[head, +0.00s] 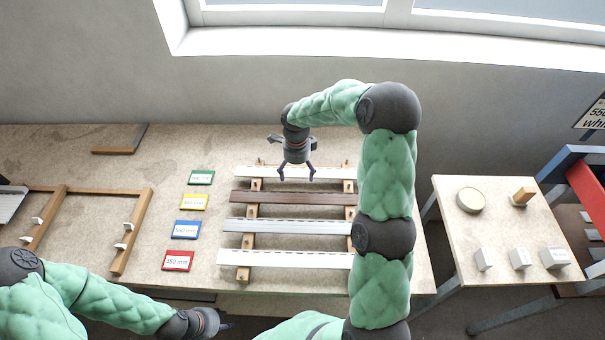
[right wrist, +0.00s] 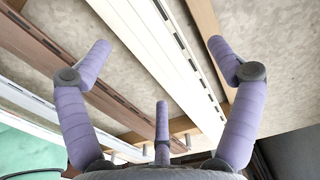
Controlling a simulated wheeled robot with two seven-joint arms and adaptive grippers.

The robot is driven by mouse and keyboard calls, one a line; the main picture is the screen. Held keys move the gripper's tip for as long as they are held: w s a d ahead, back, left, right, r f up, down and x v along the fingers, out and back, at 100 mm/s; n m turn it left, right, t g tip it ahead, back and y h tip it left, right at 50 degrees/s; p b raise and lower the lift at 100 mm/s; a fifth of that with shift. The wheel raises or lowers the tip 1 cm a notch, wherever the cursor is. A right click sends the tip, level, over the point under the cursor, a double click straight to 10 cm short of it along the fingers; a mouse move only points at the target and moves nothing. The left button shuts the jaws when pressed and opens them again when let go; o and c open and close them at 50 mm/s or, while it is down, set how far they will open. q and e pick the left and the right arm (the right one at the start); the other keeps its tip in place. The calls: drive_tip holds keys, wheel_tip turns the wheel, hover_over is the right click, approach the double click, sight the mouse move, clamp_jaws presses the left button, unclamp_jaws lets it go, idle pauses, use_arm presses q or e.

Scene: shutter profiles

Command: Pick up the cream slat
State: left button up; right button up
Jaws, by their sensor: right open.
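The cream slat (head: 329,173) is the farthest of several slats lying across a wooden rack on the bench. My right gripper (head: 296,178) is open and empty over this slat, pointing down. In the right wrist view the cream slat (right wrist: 163,50) runs diagonally between the spread purple fingers (right wrist: 160,60), none of them closed on it. Its right end is hidden behind my right arm in the head view. My left gripper (head: 228,325) is low at the bench's front edge, dark and small, away from the slats; its jaws are unclear.
A brown slat (head: 295,197), a grey slat (head: 290,225) and a white slat (head: 285,259) lie nearer on the rack. A wooden rack (head: 130,232) is farther left. A side table (head: 490,220) with small blocks stands right.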

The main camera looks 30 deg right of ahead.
drive_tip(key=c, duration=1.5)
drive_tip(key=shift+o, duration=0.2)
drive_tip(key=shift+r, duration=0.1)
